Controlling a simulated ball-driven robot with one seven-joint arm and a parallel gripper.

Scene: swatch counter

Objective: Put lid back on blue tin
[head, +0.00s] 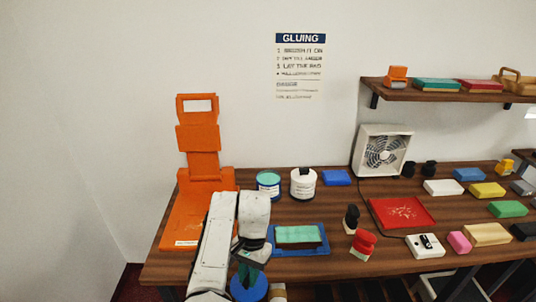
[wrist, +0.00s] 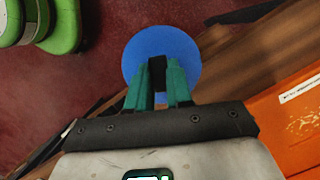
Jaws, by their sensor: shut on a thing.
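A blue round lid (head: 249,288) is in my gripper (head: 247,271), low in front of the counter's front edge. In the wrist view the lid (wrist: 148,50) is a flat blue disc, and the teal fingers of my gripper (wrist: 158,75) are shut on it. The lid is over the red floor and part of the counter edge in that view. The blue tin (head: 268,186) stands upright on the counter, behind and apart from my gripper, with a teal round top and a pale label. Its inside is too small to make out.
A white jar with a black cap (head: 303,184) stands just right of the tin. An orange stand (head: 205,185) is to its left. A blue tray (head: 285,250) holding a green-topped block lies in front. Red (head: 402,212) and other coloured pieces fill the right.

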